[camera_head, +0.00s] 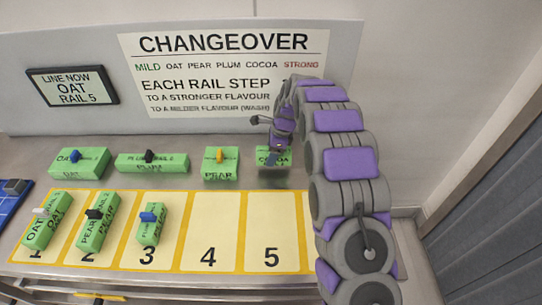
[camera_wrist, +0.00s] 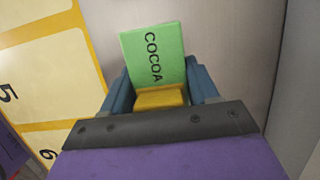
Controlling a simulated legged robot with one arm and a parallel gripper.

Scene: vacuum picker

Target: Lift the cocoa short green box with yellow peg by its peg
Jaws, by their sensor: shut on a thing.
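The short green cocoa box (camera_head: 268,150) is at the right end of the back row in the head view, partly hidden by my arm. In the wrist view the cocoa box (camera_wrist: 154,54) shows its COCOA label, with its yellow peg (camera_wrist: 160,98) between my fingers. My gripper (camera_head: 280,152) is over the box, and in the wrist view my gripper (camera_wrist: 161,92) is shut on the yellow peg, a blue finger on each side. I cannot tell whether the box touches the table.
Green boxes labelled oat (camera_head: 80,166), plum (camera_head: 140,165) and pear (camera_head: 222,170) stand left in the back row. Other boxes lie on slots 1, 2 and 3. Slots 4 (camera_head: 208,225) and 5 (camera_head: 270,225) are bare. A wall panel (camera_head: 205,28) stands behind.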

